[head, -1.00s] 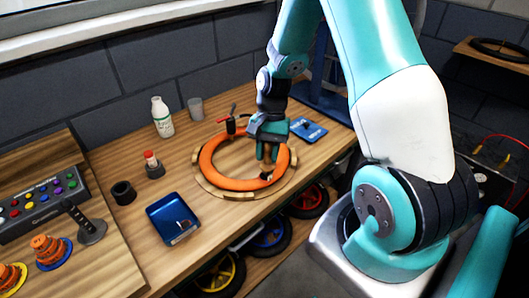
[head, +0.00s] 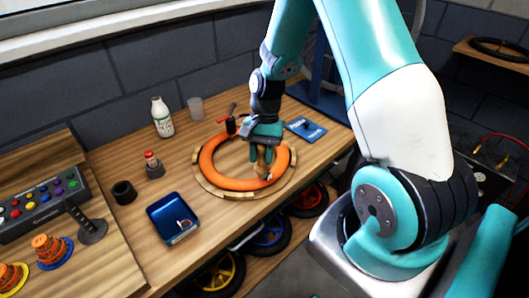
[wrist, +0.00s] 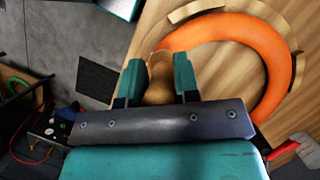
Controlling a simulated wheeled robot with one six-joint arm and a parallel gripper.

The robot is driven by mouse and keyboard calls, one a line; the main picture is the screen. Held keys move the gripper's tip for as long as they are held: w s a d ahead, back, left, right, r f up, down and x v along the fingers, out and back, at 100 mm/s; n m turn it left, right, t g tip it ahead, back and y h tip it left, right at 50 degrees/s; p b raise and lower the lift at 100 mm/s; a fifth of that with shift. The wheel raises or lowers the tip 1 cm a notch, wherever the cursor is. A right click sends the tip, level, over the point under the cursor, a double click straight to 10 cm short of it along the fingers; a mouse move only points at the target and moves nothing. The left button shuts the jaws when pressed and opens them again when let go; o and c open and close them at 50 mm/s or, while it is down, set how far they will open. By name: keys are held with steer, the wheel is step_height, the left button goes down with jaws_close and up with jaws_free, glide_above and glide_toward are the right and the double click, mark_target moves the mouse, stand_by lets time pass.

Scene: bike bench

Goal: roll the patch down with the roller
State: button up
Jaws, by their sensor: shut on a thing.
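The orange inner tube (head: 222,183) lies as a ring in a segmented wooden holder (head: 208,190) on the bench. My gripper (head: 262,157) is over the tube's front right side, shut on the roller (head: 262,170) by its wooden handle. The roller's small lower end reaches down to the tube; whether it touches cannot be told. In the wrist view, the handle (wrist: 159,88) sits between the two teal fingers (wrist: 158,78), and the tube (wrist: 215,28) curves away to the right. I cannot make out the patch; the roller and gripper cover that spot.
A blue tray (head: 160,208), black ring (head: 124,192), red-capped bottle (head: 154,165), white bottle (head: 161,117) and cup (head: 196,108) are to the left. A blue packet (head: 306,129) lies to the right.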

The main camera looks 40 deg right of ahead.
step_height(320, 180, up, 7)
steer(key=p, duration=0.6)
steer(key=shift+p, duration=0.35)
